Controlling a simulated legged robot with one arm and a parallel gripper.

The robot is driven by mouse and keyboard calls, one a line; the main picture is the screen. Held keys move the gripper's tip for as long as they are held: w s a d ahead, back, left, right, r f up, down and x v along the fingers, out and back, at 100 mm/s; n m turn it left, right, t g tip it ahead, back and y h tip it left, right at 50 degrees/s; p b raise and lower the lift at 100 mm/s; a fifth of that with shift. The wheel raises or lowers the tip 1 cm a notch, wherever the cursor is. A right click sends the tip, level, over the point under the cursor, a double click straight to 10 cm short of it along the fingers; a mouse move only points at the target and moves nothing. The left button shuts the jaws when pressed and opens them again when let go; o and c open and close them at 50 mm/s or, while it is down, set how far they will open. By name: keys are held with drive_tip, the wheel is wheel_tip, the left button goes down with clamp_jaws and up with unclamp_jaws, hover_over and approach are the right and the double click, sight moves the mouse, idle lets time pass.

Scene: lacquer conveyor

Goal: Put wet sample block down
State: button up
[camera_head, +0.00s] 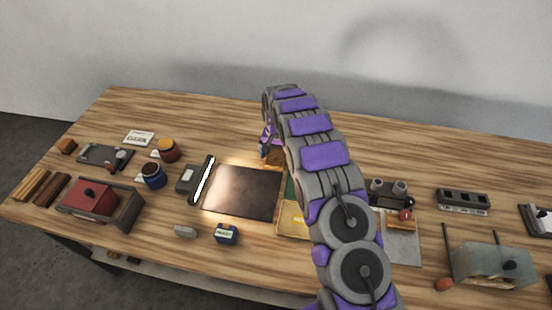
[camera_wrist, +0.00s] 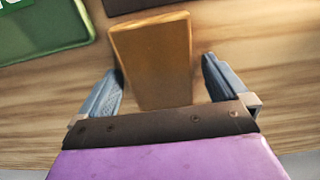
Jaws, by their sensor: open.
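An orange-brown block (camera_wrist: 152,60), likely the sample block, lies between the two fingers of my gripper (camera_wrist: 162,70) in the wrist view. The jaws are open, with a gap on both sides of the block. Whether its surface is wet cannot be told. In the head view my gripper (camera_head: 265,150) is low over the back middle of the table, and an orange-brown patch of the block (camera_head: 277,158) shows beside it, partly hidden by my arm.
A green tray (camera_wrist: 45,35) is at upper left in the wrist view. In the head view a dark plate (camera_head: 240,192) with a bright light bar (camera_head: 203,180) lies left of my arm, near a yellow tray (camera_head: 290,222). Jars and a red box (camera_head: 88,197) stand left. The back table is clear.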

drive_tip(key=shift+r, duration=0.1)
drive_tip(key=shift+c, duration=0.4)
drive_tip(key=c, duration=1.1)
drive_tip(key=shift+c, duration=0.2)
drive_tip(key=shift+r, duration=0.15)
